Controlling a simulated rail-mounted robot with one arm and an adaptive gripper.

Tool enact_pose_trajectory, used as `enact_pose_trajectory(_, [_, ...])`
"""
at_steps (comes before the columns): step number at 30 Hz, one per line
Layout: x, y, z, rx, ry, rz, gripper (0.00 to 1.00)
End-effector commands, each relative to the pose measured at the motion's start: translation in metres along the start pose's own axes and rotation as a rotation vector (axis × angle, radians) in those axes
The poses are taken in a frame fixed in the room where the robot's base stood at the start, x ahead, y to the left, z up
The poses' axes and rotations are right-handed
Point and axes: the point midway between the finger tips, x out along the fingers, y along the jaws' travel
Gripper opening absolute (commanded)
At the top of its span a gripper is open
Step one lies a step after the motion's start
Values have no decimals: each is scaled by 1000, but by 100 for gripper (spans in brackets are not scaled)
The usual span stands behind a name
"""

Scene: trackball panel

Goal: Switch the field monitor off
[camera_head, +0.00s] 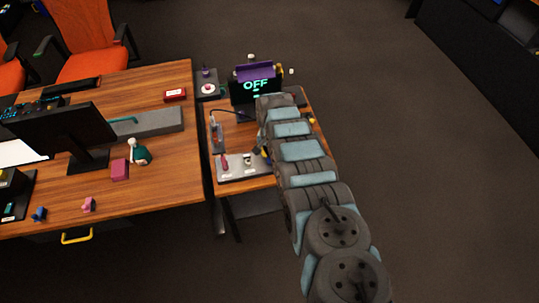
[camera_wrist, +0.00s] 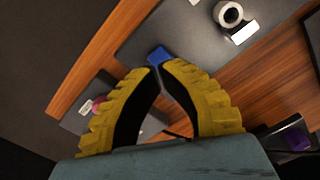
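The field monitor (camera_head: 242,93) stands on the small side table, its dark screen showing "OFF" in light green letters with a small mark below. My arm covers its lower right part in the head view. My gripper (camera_wrist: 160,69) shows in the wrist view as two yellow ribbed fingers with dark inner faces, tips drawn close together with nothing visible between them. A blue block (camera_wrist: 159,54) sits on a grey panel (camera_wrist: 185,30) just beyond the tips; I cannot tell whether they touch it. A pale ring-shaped part (camera_wrist: 229,14) is on the same panel. In the head view the gripper is mostly hidden.
A grey plate (camera_head: 235,175) with small parts lies at the side table's front. A pad with a red knob (camera_head: 208,88) lies at the back left. The large wooden desk (camera_head: 170,190) adjoins on the left. Open floor (camera_head: 430,150) is at right.

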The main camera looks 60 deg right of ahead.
Motion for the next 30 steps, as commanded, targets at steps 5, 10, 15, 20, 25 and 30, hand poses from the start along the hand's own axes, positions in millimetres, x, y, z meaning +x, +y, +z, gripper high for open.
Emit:
enact_pose_trajectory(5, [-14,0,0,0,0,0,0])
enact_pose_trajectory(10, [-24,0,0,0,0,1,0])
enact_pose_trajectory(15, [-32,1,0,1,0,1,0])
enact_pose_trajectory(20, [-31,0,0,1,0,1,0])
enact_pose_trajectory(25, [-31,0,0,0,0,0,0])
enact_pose_trajectory(30, [-31,0,0,0,0,0,0])
